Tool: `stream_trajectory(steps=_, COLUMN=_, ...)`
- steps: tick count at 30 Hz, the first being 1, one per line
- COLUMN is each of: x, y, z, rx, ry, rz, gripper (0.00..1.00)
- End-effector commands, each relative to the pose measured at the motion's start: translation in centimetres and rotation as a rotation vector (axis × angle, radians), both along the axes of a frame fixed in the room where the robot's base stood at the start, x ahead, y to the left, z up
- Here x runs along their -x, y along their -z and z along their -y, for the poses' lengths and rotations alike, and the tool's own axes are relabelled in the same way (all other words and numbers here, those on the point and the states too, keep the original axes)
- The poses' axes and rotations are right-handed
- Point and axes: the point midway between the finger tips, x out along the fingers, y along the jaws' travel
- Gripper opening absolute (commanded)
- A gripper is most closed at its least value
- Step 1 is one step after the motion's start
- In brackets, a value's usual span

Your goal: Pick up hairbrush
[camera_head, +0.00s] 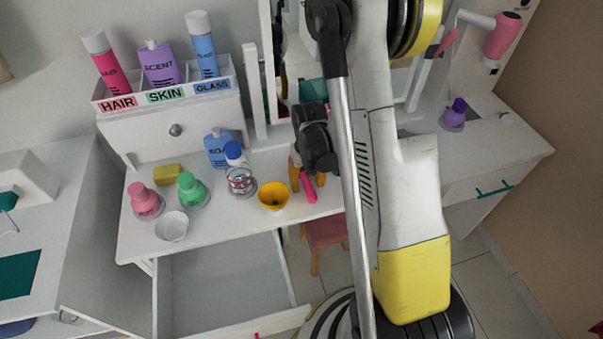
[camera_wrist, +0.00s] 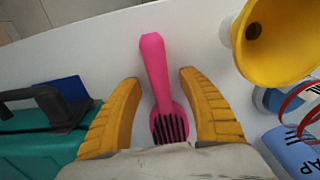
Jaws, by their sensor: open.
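The pink hairbrush (camera_wrist: 154,62) lies on the white vanity top in the wrist view, its handle pointing away and its dark bristles (camera_wrist: 170,128) at the near end. My gripper (camera_wrist: 160,82) is open, with one yellow finger on each side of the brush and visible gaps between fingers and brush. In the head view my gripper (camera_head: 301,177) is low over the vanity top, and part of the pink hairbrush (camera_head: 308,188) shows beside its fingers. My wrist and arm hide the rest of the brush there.
A teal box (camera_wrist: 40,130) with a dark handle is close on the other side. A blue soap bottle (camera_head: 219,149), a clear jar (camera_head: 240,180) and other bottles stand further left. An open drawer (camera_head: 225,285) is below.

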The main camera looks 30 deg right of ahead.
Motion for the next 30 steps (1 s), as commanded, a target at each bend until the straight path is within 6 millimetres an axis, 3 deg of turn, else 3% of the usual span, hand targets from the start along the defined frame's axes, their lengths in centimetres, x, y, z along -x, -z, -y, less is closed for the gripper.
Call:
stream_trajectory(steps=7, x=0.0, y=0.4, z=0.0, rx=0.0, ry=0.0, rz=0.0, gripper=0.49)
stream_trajectory(steps=8, x=0.0, y=0.4, z=0.0, rx=0.0, ry=0.0, rz=0.0, gripper=0.45)
stream_trajectory(steps=12, x=0.0, y=0.4, z=0.0, rx=0.0, ry=0.0, rz=0.0, gripper=0.02)
stream_trajectory(steps=13, x=0.0, y=0.4, z=0.0, rx=0.0, ry=0.0, rz=0.0, gripper=0.0)
stream_trajectory(steps=24, x=0.0, y=0.3, z=0.0, rx=0.0, ry=0.0, rz=0.0, gripper=0.0)
stream_trajectory(steps=30, x=0.0, y=-1.3, z=0.0, rx=0.0, ry=0.0, rz=0.0, gripper=0.0)
